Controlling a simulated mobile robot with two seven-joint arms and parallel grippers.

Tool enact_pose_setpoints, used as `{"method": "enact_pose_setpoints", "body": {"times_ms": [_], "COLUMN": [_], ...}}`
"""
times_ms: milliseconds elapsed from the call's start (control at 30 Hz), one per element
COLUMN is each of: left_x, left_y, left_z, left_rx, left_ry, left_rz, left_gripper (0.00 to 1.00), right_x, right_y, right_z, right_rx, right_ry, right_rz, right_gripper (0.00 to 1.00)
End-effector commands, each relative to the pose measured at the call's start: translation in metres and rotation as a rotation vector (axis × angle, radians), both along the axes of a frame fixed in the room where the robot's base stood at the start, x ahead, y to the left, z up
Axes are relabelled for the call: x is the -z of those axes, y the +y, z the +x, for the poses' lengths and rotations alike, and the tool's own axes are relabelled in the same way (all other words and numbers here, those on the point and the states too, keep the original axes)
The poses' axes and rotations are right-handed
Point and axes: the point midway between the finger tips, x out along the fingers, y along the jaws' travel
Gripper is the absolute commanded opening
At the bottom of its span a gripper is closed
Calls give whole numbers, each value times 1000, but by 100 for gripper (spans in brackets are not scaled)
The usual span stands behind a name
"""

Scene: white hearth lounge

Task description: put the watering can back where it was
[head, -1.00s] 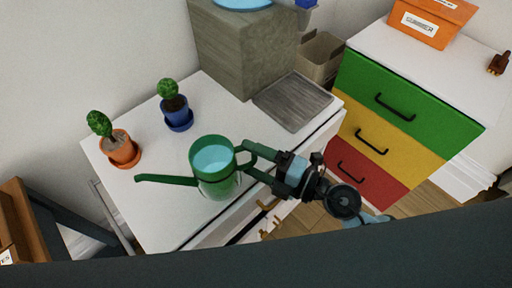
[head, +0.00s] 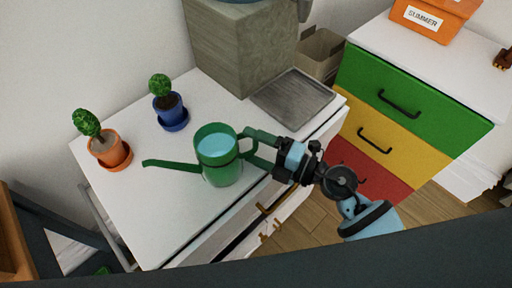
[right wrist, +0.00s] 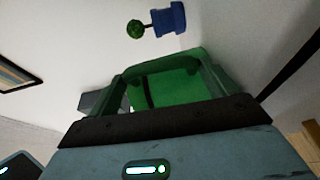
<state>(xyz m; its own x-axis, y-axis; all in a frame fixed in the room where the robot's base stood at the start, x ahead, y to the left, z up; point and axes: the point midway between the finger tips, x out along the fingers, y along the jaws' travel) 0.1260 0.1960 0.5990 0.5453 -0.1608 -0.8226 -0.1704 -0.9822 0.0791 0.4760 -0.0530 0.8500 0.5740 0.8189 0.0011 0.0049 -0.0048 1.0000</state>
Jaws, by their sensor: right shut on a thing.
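The green watering can (head: 221,172) is at the middle of the white cabinet top (head: 160,225), upright, its spout pointing left and light-blue water showing in its open top. My right gripper (head: 248,148) comes from the right and is shut on the can's handle. I cannot tell whether the can's base touches the cabinet top. In the right wrist view the can (right wrist: 175,85) fills the space ahead of the fingers. My left gripper is not in view.
A blue-potted plant (head: 171,112) and an orange-potted plant (head: 110,151) stand behind and left of the can. A grey tray (head: 292,98) lies at the back right, by a big grey-brown block (head: 240,50). A green, yellow and red drawer unit (head: 405,100) stands right.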

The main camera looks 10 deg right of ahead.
Motion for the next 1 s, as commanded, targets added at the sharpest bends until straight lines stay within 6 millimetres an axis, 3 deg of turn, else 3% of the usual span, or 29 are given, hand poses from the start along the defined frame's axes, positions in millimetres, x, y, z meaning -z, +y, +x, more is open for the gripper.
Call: {"method": "enact_pose_setpoints", "body": {"times_ms": [400, 433, 467, 833, 1000], "left_x": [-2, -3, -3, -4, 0], "left_y": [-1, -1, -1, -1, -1], "left_z": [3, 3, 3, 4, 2], "left_rx": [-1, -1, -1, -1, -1], "left_ry": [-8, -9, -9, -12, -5], "left_rz": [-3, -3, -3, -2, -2], "left_gripper": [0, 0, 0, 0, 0], "right_x": [0, 2, 2, -3, 1], "right_y": [0, 0, 0, 0, -19], "right_z": [1, 0, 1, 0, -13], "right_rx": [1, 0, 0, 0, 1], "right_ry": [-5, -3, -3, -4, 0], "right_rz": [7, 0, 0, 1, -2], "right_gripper": [28, 88, 92, 94, 94]}}
